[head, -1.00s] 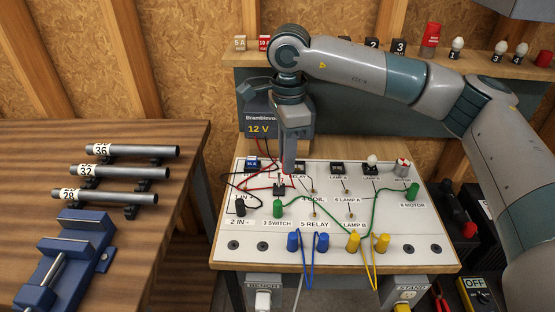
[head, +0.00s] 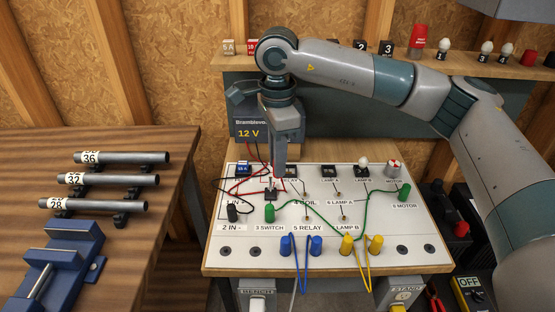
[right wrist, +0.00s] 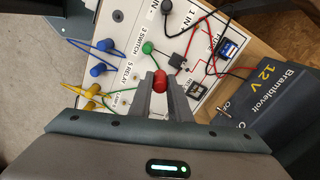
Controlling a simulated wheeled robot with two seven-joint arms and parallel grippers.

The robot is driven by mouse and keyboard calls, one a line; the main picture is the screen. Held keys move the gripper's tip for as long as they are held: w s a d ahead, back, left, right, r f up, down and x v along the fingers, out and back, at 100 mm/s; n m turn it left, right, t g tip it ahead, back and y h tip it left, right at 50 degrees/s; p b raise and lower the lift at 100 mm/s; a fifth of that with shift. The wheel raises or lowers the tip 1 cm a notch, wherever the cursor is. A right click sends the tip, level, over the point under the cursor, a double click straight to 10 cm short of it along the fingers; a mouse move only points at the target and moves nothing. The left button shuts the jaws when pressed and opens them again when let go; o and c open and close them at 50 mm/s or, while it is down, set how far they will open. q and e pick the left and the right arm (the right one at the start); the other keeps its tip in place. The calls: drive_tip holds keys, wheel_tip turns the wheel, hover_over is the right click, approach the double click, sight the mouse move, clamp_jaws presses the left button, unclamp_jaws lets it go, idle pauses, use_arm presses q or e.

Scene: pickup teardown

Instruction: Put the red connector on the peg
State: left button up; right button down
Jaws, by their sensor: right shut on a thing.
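My right gripper (head: 279,175) points down over the upper left part of the white board (head: 400,225). In the right wrist view the gripper (right wrist: 160,92) is shut on the red connector (right wrist: 160,80). The connector shows between the fingertips, above the board. In the head view the fingers mostly hide it. Several small metal pegs stand on the board, one (head: 307,195) near the COIL label. I cannot tell which peg the connector lines up with, or whether it touches one. My left gripper is not in view.
A black switch (head: 271,194), a green plug (head: 269,213) and a black plug (head: 233,213) stand close to the gripper, with red and black wires around them. Blue plugs (head: 286,246) and yellow plugs (head: 376,246) stand along the front. The 12 V supply (head: 247,128) is behind.

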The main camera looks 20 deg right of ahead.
drive_tip(key=shift+s+d+f+n, duration=0.4)
drive_tip(key=shift+s+n, duration=0.1)
drive_tip(key=shift+n, duration=0.5)
drive_tip(key=s+d+f+n, duration=0.4)
drive_tip(key=s+n, duration=0.4)
drive_tip(key=n, duration=0.7)
drive_tip(key=shift+d, duration=0.6)
